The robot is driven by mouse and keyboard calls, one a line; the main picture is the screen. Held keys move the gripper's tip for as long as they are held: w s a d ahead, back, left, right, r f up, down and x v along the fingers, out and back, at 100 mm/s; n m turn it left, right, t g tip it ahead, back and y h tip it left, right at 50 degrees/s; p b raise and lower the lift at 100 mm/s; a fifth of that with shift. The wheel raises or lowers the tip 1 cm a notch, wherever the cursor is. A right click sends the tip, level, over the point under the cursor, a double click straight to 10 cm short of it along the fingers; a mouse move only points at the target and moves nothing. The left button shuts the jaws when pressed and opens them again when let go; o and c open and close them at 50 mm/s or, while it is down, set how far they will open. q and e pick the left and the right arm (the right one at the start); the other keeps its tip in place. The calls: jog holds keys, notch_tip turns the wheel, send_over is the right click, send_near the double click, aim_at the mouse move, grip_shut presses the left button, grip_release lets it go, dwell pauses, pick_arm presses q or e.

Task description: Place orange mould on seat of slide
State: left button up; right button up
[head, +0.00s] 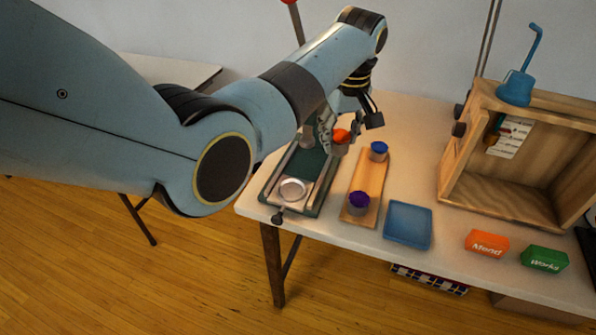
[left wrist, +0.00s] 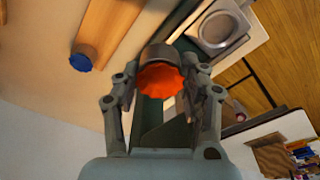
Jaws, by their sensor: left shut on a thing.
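The orange mould (head: 341,136) has a scalloped orange top and a grey metal body. My left gripper (head: 340,143) is shut on it, and it also shows between the fingers in the left wrist view (left wrist: 160,80). The slide (head: 311,170) is a dark green rail unit at the table's left end. Its seat (head: 292,188), a round metal ring on a pale plate, is empty at the near end; it also shows in the left wrist view (left wrist: 218,29). The held mould is right of and beyond the seat. My right gripper is not in view.
Right of the slide, a wooden board (head: 367,184) carries a blue mould (head: 378,151) and a purple mould (head: 359,201). A blue tray (head: 408,225), orange box (head: 486,243) and green box (head: 544,259) lie farther right. A wooden cabinet (head: 520,160) stands behind them.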

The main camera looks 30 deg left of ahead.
pick_arm(q)
jog(key=p, duration=0.2)
send_over(291, 190)
jog(key=w+d, duration=0.2)
jog(key=d, duration=0.1)
jog(key=f, duration=0.3)
jog(key=shift+a+f, duration=0.25)
jog(key=shift+f, duration=0.1)
jog(key=shift+s+a+f, duration=1)
jog(key=shift+a+f, duration=0.05)
jog(key=shift+s+f, duration=0.1)
jog(key=shift+f, duration=0.2)
notch_tip(291, 190, down, 3)
jog(key=shift+r, duration=0.15)
jog(key=shift+f, duration=0.5)
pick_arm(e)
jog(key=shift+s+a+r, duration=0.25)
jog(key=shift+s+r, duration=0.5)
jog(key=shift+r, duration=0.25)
pick_arm(q)
jog(key=o, duration=1.3)
jog(key=shift+f, duration=0.1)
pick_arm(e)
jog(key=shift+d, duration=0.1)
